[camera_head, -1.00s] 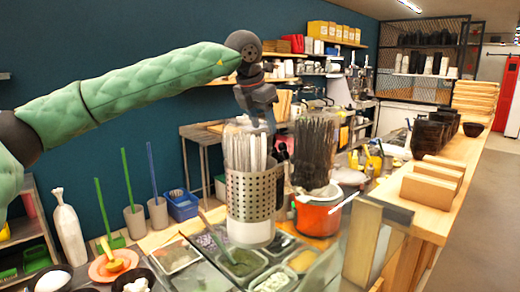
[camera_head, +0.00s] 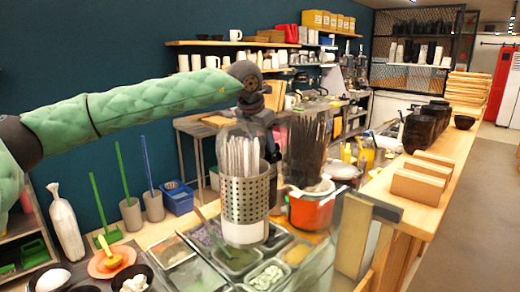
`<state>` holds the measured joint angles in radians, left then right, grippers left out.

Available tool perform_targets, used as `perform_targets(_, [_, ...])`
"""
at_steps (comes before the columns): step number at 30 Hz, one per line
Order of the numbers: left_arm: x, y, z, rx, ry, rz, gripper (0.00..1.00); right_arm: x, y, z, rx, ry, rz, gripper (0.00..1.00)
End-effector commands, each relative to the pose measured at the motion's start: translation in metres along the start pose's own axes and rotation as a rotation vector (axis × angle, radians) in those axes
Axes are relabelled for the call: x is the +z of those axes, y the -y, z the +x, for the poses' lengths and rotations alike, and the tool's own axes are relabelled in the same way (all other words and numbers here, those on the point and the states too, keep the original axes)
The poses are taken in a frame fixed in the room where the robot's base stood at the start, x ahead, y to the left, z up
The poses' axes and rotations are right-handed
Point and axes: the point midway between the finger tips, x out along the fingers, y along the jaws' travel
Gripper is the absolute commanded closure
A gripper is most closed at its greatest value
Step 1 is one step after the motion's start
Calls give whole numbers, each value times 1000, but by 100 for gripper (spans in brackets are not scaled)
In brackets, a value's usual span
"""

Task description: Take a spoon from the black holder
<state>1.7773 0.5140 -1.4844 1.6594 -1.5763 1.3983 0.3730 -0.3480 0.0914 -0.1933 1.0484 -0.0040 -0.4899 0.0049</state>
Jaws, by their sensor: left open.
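A bundle of dark, thin utensils (camera_head: 306,150) stands upright right of centre; the black holder around its base is hard to make out behind the orange-red pot. A perforated silver holder (camera_head: 246,195) with pale utensils (camera_head: 241,155) stands to its left, in front. My left gripper (camera_head: 271,150) points down between and behind the two bundles. It is open, and no utensil shows between its fingers. Its fingertips are partly hidden by the pale utensils and silver holder. My right gripper is not in view.
An orange-red pot (camera_head: 312,211) stands below the dark utensils. Topping trays (camera_head: 240,262) fill the counter in front. Grey cups with green and blue sticks (camera_head: 156,208) stand to the left.

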Motion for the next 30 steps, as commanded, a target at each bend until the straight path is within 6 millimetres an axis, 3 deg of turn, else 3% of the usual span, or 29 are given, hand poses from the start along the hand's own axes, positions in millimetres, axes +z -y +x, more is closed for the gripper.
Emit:
perform_targets(10, [0, 0, 4, 0, 0, 0, 53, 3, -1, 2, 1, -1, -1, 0])
perform_targets(17, [0, 0, 3, 0, 0, 0, 98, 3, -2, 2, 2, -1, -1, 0])
perform_targets(30, [3, 0, -3, 1, 2, 0, 98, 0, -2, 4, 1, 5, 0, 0])
